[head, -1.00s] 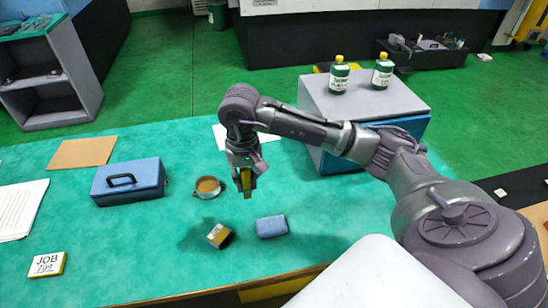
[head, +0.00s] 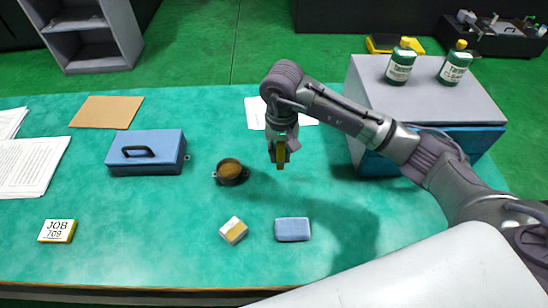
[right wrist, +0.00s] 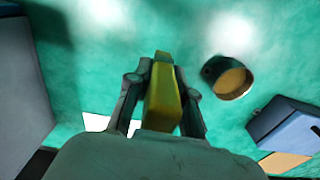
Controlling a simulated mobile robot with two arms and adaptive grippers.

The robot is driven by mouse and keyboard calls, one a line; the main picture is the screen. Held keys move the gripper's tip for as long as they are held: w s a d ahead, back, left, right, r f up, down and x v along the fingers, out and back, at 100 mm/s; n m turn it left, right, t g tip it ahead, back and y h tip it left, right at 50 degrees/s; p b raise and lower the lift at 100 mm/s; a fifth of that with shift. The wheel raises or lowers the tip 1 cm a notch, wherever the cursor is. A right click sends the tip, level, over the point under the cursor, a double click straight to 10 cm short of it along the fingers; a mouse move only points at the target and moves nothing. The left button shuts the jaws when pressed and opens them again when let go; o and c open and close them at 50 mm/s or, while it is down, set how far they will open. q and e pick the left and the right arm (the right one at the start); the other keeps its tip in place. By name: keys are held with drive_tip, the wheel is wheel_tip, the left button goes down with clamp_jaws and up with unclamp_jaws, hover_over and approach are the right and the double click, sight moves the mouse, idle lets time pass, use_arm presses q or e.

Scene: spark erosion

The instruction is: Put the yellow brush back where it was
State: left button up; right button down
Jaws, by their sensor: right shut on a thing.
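My right gripper (head: 280,160) is shut on a yellow block-like thing, which I take to be the yellow brush (head: 281,153). It hangs above the green table, to the right of a round dark pot with a brown inside (head: 230,172). In the right wrist view the yellow brush (right wrist: 163,95) sits between the two fingers (right wrist: 163,98), and its lower end is hidden by the gripper body. The round pot (right wrist: 229,77) shows to its right there, apart from the brush. My left gripper is not in view.
A white-and-yellow block (head: 233,230) and a blue block (head: 292,229) lie on the table (head: 130,235) in front. A blue box with a handle (head: 147,153) stands left. A grey-topped cabinet (head: 425,95) with two green bottles stands at the right. A JOB sign (head: 57,231) lies front left.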

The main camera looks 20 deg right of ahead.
drive_tip(key=shift+w+a+f, duration=0.6)
drive_tip(key=shift+w+a, duration=0.05)
drive_tip(key=shift+w, duration=0.15)
drive_tip(key=shift+f, duration=0.3)
wheel_tip(320, 180, down, 4)
drive_tip(key=shift+r+p, duration=0.2)
drive_tip(key=shift+p, duration=0.45)
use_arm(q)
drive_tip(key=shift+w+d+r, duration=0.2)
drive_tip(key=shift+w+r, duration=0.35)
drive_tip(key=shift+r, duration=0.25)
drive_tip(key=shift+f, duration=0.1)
use_arm(e)
drive_tip(key=shift+f+b, duration=0.2)
drive_tip(key=shift+b, duration=0.1)
drive_tip(key=c, duration=1)
unclamp_jaws()
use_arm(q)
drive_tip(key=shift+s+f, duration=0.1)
use_arm(e)
drive_tip(key=shift+r, duration=0.15)
